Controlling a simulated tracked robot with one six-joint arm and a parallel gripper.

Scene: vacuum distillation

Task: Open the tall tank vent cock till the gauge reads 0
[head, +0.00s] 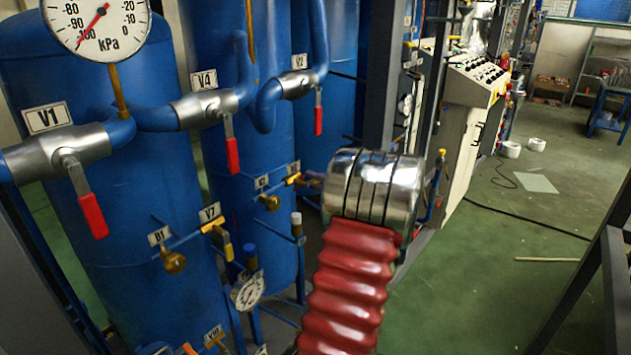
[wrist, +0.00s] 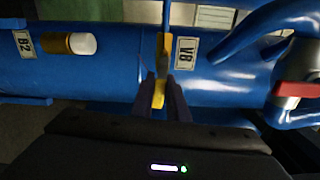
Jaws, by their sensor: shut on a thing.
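A yellow cock lever (wrist: 161,80) beside a V8 label (wrist: 186,52) is on a blue tank (wrist: 120,72) in the wrist view. My gripper (wrist: 166,88) has its dark fingers around the lever, one on each side, and is shut on it. In the head view the yellow lever (head: 292,180) shows at the second tank (head: 240,150), and my arm's chrome wrist and red sleeve hide most of the gripper. The large gauge (head: 98,22) is cut off by the top edge; its red needle points close to -100 kPa.
Red-handled valves V1 (head: 92,215), V4 (head: 232,157) and V2 (head: 318,120) sit on the pipes. Yellow cock V7 (head: 215,226) and a small gauge (head: 247,290) are lower.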

